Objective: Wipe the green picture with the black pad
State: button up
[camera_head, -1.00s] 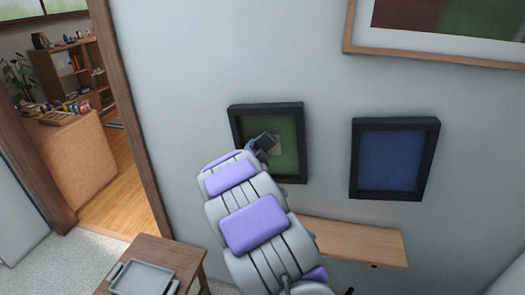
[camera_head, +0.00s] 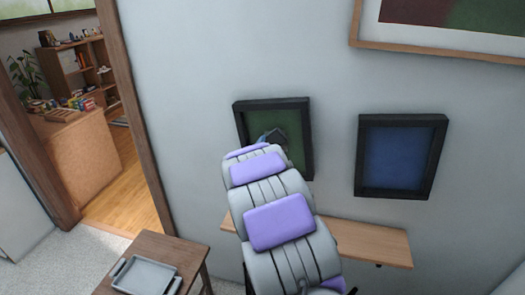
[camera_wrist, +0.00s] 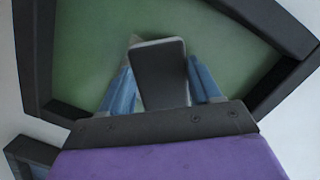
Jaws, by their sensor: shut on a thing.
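The green picture (camera_head: 297,124) hangs on the wall in a black frame, left of the blue picture. My gripper (camera_wrist: 162,88) is in front of it, with its two blue fingers shut on the black pad (camera_wrist: 160,72). In the wrist view the pad lies over the green surface, its flat dark face toward the camera. I cannot tell whether it touches the picture. A small pale patch (camera_wrist: 135,40) shows at the pad's upper left edge. In the head view my arm covers the picture's lower left part and most of the gripper.
The blue picture (camera_head: 397,158) hangs to the right, and a larger wood-framed picture (camera_head: 455,42) above it. A wooden shelf (camera_head: 372,242) juts out below. A small table (camera_head: 190,252) with a grey tray (camera_head: 150,277) stands lower left, near a doorway.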

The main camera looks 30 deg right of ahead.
jog(key=shift+s+d+f+b, duration=0.5)
jog(key=shift+s+d+b, duration=0.25)
jog(key=shift+s, duration=0.15)
jog(key=shift+s+d+f+b, duration=0.45)
jog(key=shift+s+d+b, duration=0.3)
jog(key=shift+s, duration=0.15)
jog(key=shift+w+a+f+p, duration=0.5)
jog(key=shift+w+a+p, duration=1.45)
jog(key=shift+w+a, duration=0.9)
jog(key=shift+s+d+r+b, duration=0.2)
jog(key=shift+s+d+b, duration=0.45)
jog(key=shift+s+d, duration=0.3)
jog(key=shift+s+d+r+b, duration=0.2)
jog(key=shift+s+d+b, duration=0.45)
jog(key=shift+s+d, duration=0.3)
jog(key=shift+s+d+r+b, duration=0.2)
jog(key=shift+s+d+b, duration=0.45)
jog(key=shift+s+d, duration=0.3)
jog(key=v, duration=0.5)
jog(key=shift+a+f, duration=0.35)
jog(key=shift+a, duration=0.15)
